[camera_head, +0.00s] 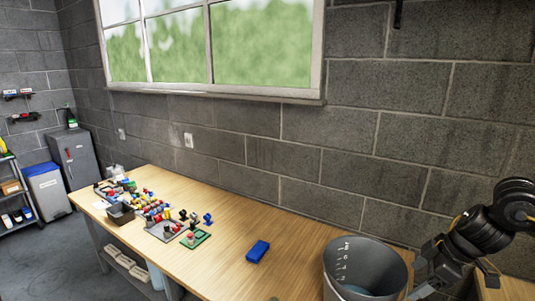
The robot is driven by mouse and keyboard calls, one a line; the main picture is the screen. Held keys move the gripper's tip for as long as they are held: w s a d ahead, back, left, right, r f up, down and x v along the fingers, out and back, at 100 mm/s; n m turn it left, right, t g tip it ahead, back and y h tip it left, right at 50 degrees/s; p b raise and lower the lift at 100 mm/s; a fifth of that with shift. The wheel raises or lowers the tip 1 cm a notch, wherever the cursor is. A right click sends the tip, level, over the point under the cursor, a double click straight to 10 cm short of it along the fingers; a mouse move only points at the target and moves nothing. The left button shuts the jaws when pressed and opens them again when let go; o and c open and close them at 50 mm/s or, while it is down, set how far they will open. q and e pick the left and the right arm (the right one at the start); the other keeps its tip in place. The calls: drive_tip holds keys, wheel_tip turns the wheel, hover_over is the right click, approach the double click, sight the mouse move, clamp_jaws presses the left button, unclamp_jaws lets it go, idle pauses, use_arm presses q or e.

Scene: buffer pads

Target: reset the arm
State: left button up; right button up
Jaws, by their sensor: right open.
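My right arm (485,228) comes in from the right edge, beside the grey bucket. My right gripper (420,290) is low at the right, just right of the bucket's rim, and is open. Nothing shows between its fingers, though its tips are partly cut off by the lower edge of the view. My left arm and left gripper do not show.
A grey bucket (342,262) stands at the front right. A blue block (258,251) lies on the wooden table (225,262). Several coloured parts (155,212) and a dark bin (121,214) crowd the table's left end. A brick wall (400,130) runs behind.

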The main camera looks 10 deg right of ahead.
drive_tip(key=a+f+n+t+y, duration=0.1)
drive_tip(key=a+f+t+y, duration=0.15)
drive_tip(key=a+f, duration=0.75)
drive_tip(key=a+f+n+t+y, duration=0.1)
drive_tip(key=a+t, duration=0.3)
drive_tip(key=a, duration=1.3)
drive_tip(key=s+d+f+m+g+h, duration=0.2)
drive_tip(key=s+d+f+m, duration=0.2)
drive_tip(key=s, duration=0.4)
drive_tip(key=s+d+f+m+g+h, duration=0.25)
drive_tip(key=s+f, duration=0.25)
drive_tip(key=s, duration=0.3)
drive_tip(key=s+d+f+m+g+h, duration=0.2)
drive_tip(key=s+d+f+m, duration=0.2)
drive_tip(key=s, duration=0.4)
wheel_tip(320, 180, down, 32)
drive_tip(key=s+g+b, duration=0.1)
drive_tip(key=s+b, duration=0.1)
drive_tip(key=b, duration=0.3)
use_arm(q)
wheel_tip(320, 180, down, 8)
drive_tip(key=b, duration=0.3)
use_arm(e)
drive_tip(key=s+d+f+g, duration=0.1)
drive_tip(key=s+d+f, duration=0.2)
drive_tip(key=s+f, duration=1.2)
wheel_tip(320, 180, down, 3)
drive_tip(key=shift+s+r, duration=0.1)
drive_tip(key=shift+s, duration=0.2)
